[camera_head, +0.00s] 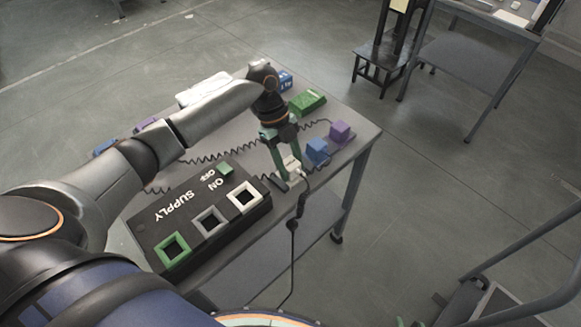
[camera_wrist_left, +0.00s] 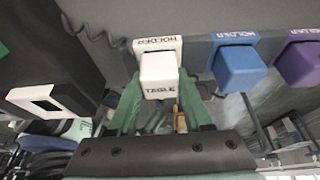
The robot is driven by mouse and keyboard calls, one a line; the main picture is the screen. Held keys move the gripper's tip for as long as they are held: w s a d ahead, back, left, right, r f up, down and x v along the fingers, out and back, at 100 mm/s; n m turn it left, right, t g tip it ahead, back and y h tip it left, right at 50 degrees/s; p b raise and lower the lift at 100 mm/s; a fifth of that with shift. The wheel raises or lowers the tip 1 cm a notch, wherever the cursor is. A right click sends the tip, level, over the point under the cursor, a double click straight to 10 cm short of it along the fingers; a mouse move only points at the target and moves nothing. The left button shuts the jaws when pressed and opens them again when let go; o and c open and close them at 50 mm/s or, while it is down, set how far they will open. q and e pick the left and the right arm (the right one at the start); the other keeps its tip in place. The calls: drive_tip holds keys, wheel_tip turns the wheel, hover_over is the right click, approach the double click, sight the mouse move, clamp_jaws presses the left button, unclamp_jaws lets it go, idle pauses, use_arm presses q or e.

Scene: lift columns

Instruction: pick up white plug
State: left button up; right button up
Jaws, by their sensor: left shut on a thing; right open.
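The white plug (camera_head: 291,163) is at the near edge of the grey table, beside the supply box. In the left wrist view the white plug (camera_wrist_left: 159,72) carries the word TABLE and sits at a white holder (camera_wrist_left: 157,43); I cannot tell whether it is still seated there. My left gripper (camera_head: 287,160) points down with its green fingers on either side of the plug. In the left wrist view the left gripper (camera_wrist_left: 159,84) is shut on the plug. My right gripper is not in view.
The black supply box (camera_head: 190,215) with green, grey and white sockets stands left of the gripper. A blue plug (camera_head: 317,148) and a purple plug (camera_head: 340,130) sit to the right in holders. Coiled black cords and a green block (camera_head: 307,101) lie farther back.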

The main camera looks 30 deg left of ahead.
sight(294, 165)
use_arm(q)
drive_tip(key=shift+w+r, duration=0.1)
drive_tip(key=shift+r, duration=0.45)
wheel_tip(294, 165, up, 2)
drive_tip(key=shift+a+r, duration=0.15)
drive_tip(key=shift+r, duration=0.1)
drive_tip(key=w+a+r+b, duration=0.2)
drive_tip(key=w+a+r, duration=0.1)
drive_tip(key=a+r, duration=0.6)
drive_tip(key=a, duration=0.4)
drive_tip(key=shift+a+r, duration=0.2)
drive_tip(key=shift+r, duration=0.05)
drive_tip(key=shift+w, duration=0.1)
